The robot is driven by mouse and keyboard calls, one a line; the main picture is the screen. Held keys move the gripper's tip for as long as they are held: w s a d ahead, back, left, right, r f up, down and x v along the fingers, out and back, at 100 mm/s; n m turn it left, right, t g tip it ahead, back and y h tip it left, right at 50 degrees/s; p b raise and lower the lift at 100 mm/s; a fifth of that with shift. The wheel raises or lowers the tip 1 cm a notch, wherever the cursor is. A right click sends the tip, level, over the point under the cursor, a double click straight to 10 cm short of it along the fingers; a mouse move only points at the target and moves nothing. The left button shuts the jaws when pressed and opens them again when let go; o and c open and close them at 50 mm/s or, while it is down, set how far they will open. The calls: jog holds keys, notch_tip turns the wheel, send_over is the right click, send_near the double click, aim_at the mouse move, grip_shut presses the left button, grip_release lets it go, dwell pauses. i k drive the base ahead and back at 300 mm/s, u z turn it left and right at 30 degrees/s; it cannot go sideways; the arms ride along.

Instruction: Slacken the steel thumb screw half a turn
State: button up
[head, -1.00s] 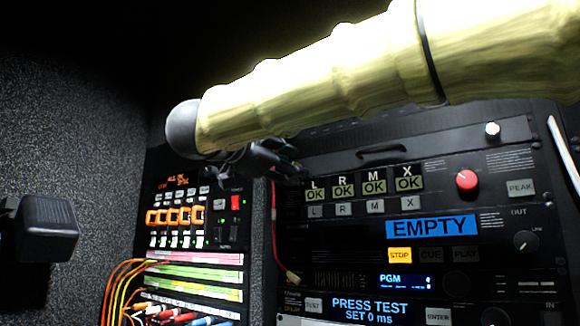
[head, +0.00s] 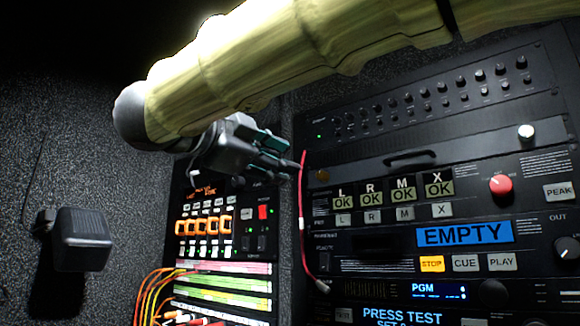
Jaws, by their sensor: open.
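The steel thumb screw (head: 526,133) is a bright silver-white knob at the right end of a black drawer-like panel (head: 460,152) with a handle. A brass-coloured screw (head: 322,175) sits at the panel's left end. My gripper (head: 284,157) is open and empty, in front of the left edge of the rack. It is left of the brass screw in the picture and far left of the steel screw. Its depth from the panel cannot be told. Both screws are in plain view.
A black handle (head: 410,157) stands out from the panel between the screws. A red knob (head: 500,186) is just below the steel screw. A red cable (head: 302,220) hangs near the rack's left edge. A dark box (head: 82,239) sticks out from the left wall.

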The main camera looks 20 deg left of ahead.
aim_at(527, 132)
jog(key=k, duration=1.5)
